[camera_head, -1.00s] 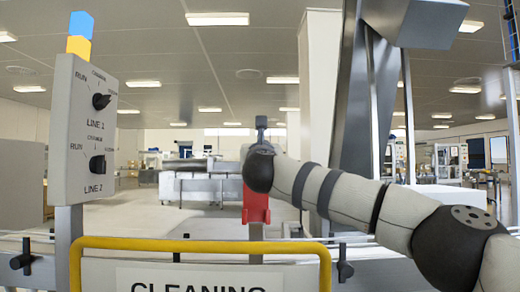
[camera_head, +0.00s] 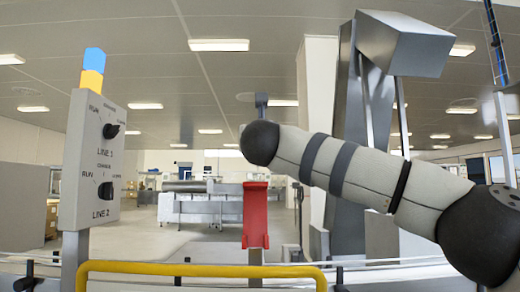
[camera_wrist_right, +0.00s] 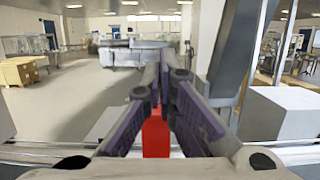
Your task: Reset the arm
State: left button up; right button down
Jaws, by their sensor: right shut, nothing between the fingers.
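My right arm (camera_head: 345,172) reaches in from the right in the head view, its black wrist joint above a red part (camera_head: 256,215) on a post. In the head view its gripper is mostly hidden behind the wrist. In the right wrist view my right gripper (camera_wrist_right: 161,88) is shut with its fingertips together and nothing between them. The red part (camera_wrist_right: 156,136) shows below and between the finger linkages, beyond them; I see no contact. My left gripper is not in view.
A grey control panel (camera_head: 104,160) with LINE 1 and LINE 2 knobs stands left, under a blue and yellow lamp (camera_head: 92,70). A yellow rail (camera_head: 200,269) runs along the front. A steel column (camera_head: 352,150) stands behind the arm. Open floor lies beyond.

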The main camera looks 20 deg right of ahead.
jog(key=shift+w+f, duration=0.15)
jog(key=shift+w, duration=0.05)
jog(key=shift+s, duration=0.1)
